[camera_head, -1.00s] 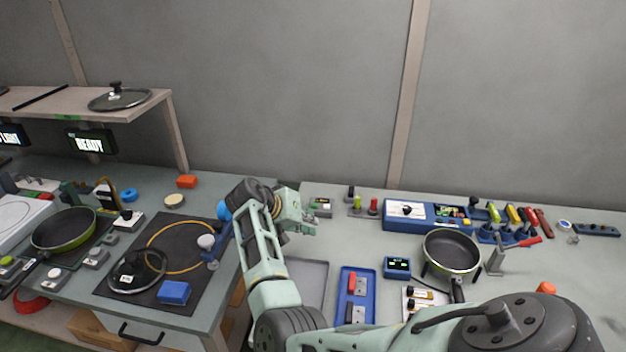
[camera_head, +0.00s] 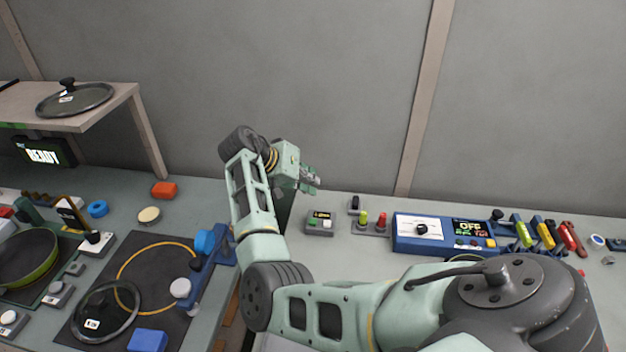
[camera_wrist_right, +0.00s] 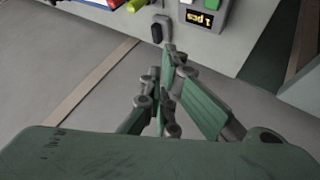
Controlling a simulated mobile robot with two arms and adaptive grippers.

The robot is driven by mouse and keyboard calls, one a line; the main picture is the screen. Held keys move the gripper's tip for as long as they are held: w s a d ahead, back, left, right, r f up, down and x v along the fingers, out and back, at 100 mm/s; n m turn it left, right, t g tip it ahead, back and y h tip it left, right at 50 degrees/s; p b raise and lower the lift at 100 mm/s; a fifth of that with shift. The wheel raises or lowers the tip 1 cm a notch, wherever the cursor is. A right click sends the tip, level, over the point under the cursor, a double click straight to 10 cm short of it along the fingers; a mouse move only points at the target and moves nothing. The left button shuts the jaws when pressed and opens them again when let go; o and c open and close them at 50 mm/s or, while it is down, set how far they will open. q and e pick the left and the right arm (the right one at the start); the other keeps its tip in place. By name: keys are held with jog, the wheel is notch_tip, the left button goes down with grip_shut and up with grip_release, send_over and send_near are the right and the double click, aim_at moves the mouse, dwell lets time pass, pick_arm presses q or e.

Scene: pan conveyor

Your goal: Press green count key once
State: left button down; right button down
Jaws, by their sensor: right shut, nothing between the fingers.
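A small grey counter box (camera_head: 320,224) with a lit display and small keys stands near the back of the right bench. Its keys are tiny in the head view. In the right wrist view its upside-down display (camera_wrist_right: 201,20) seems to read 1 pcs, and a green key (camera_wrist_right: 190,15) shows beside it at the top edge. My right gripper (camera_head: 310,179) is shut and empty, raised above and slightly behind the box in the head view. In the right wrist view its fingertips (camera_wrist_right: 172,55) are close together, apart from the box. My left gripper is out of view.
A black rocker switch (camera_head: 354,205) and a block with green and red knobs (camera_head: 371,223) stand right of the box. A blue panel (camera_head: 420,232) reads OFF. My right arm hides much of the bench front. The wall rises close behind.

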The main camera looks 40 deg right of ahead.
jog(key=f, duration=0.1)
jog(key=b, duration=0.6)
send_over(313, 222)
jog(key=w+d, duration=0.1)
jog(key=w, duration=0.1)
notch_tip(313, 222, down, 6)
jog(key=shift+r, duration=0.1)
jog(key=shift+f+b, duration=0.55)
jog(key=shift+f, duration=0.6)
jog(key=shift+f, duration=0.1)
jog(key=shift+f, duration=0.3)
